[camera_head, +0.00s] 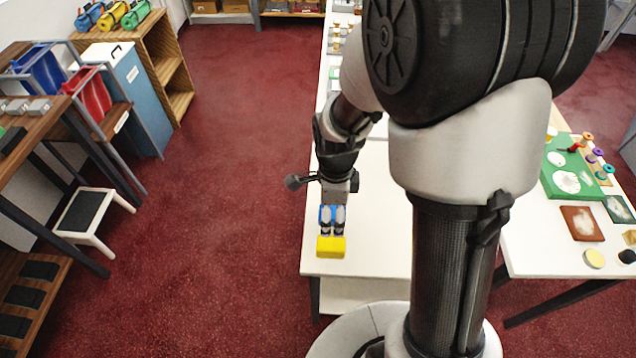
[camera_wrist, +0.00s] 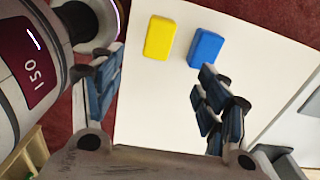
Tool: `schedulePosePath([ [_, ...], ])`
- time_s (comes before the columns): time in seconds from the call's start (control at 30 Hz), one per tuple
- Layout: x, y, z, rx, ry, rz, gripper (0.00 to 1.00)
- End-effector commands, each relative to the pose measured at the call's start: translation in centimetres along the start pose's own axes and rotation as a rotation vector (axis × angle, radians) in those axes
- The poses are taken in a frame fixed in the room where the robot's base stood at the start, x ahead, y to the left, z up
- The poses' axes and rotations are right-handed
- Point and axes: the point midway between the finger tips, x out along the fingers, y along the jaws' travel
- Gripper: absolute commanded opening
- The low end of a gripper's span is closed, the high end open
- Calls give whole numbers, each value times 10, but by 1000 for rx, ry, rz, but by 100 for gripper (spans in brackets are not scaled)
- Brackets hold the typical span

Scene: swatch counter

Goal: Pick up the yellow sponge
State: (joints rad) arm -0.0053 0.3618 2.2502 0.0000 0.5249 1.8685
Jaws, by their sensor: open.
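The yellow sponge (camera_head: 331,247) lies on the white table near its front left corner. In the wrist view the yellow sponge (camera_wrist: 160,38) is a small block lying flat, ahead of my fingers and between their lines. My gripper (camera_head: 333,222) hangs over the table beside it, with the fingers apart and nothing between them. The fingers also show in the wrist view (camera_wrist: 160,95), spread wide. A blue block (camera_wrist: 205,48) lies just right of the sponge, apart from it. In the head view the blue block (camera_head: 326,214) is partly hidden behind my fingers.
The white table (camera_head: 378,255) is bare around the two blocks, with its left edge close by. A second table at right holds a green board (camera_head: 572,178), spools and swatches. Shelves and a step stool (camera_head: 92,212) stand at left on red carpet.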

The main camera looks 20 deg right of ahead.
Motion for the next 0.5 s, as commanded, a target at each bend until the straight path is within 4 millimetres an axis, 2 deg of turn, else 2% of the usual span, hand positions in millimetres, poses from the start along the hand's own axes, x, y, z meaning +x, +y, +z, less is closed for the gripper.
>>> schedulePosePath([
  [0.17, 29, 1, 0, 26, 3, 10, 68],
  [0.5, 103, 1, 0, 23, 3, 9, 68],
])
